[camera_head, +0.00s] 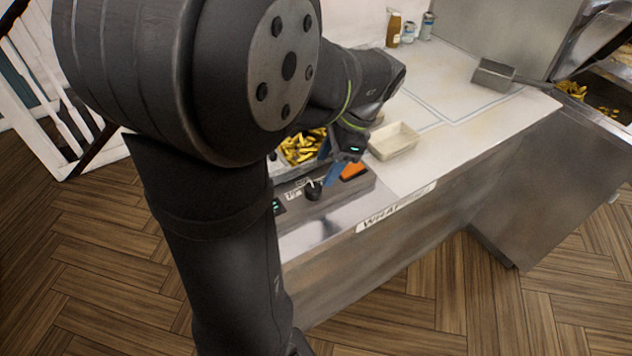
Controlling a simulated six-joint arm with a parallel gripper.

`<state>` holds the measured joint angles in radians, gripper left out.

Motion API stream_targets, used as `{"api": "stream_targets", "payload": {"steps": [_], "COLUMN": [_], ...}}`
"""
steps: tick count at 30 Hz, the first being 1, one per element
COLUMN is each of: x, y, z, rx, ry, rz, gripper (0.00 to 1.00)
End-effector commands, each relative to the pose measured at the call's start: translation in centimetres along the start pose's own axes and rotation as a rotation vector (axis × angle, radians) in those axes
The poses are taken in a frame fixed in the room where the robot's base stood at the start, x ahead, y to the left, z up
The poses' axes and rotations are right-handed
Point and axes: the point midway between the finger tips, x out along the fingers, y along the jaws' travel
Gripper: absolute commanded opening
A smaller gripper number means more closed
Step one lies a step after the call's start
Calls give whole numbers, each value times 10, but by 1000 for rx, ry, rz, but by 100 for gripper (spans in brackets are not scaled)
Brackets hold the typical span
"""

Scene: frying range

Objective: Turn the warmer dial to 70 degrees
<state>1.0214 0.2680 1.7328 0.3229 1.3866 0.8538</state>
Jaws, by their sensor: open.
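The warmer's control panel (342,194) is a grey sloped face in front of a bin of fries. Its black dial (313,190) shows just below and left of my gripper, next to a small white label. I cannot read the dial's setting. Whether a finger touches the dial cannot be told. A small display (279,206) with lit green digits sits left of the dial, partly hidden by my arm and too small to read.
Behind are fries (302,147) and a pale tray (394,141) on the counter. A metal scoop (494,75) and bottles (394,30) stand farther back. The counter's middle is clear.

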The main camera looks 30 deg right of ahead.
Motion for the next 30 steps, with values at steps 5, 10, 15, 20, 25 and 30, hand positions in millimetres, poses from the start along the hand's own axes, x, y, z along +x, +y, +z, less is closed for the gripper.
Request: {"api": "stream_targets", "payload": {"steps": [5, 10, 15, 20, 25, 30], "x": [37, 58, 67, 68, 68, 68], "y": [0, 0, 0, 0, 0, 0], "z": [0, 0, 0, 0, 0, 0], "rx": [-1, -1, -1, -1, -1, -1], "ry": [-2, -1, 0, 0, 0, 0], "rz": [4, 2, 0, 0, 0, 0], "gripper": [58, 58, 58, 58, 45, 14]}}
